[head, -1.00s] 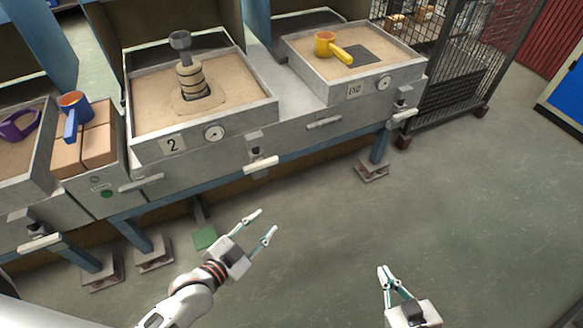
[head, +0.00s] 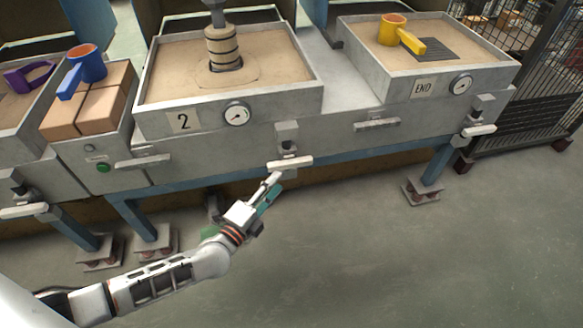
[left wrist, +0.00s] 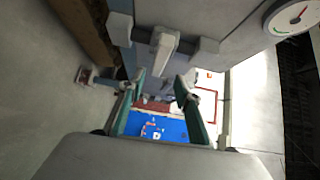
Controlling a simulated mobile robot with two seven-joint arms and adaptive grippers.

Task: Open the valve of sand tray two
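Sand tray two (head: 222,107) is a grey metal box with sand, a "2" plate and a round gauge (head: 237,114); the gauge also shows in the left wrist view (left wrist: 290,18). Its valve has a white lever handle (head: 289,163) below the front wall, roughly crosswise. My left gripper (head: 274,184) is just below and in front of this handle. In the left wrist view, my left gripper (left wrist: 161,84) is open and empty, with the pale handle (left wrist: 164,52) just beyond and between its fingertips. Contact cannot be told. My right gripper is out of view.
A stack of ringed parts (head: 223,47) stands in tray two. A blue mug (head: 87,63) sits on bricks at left. Open floor lies in front.

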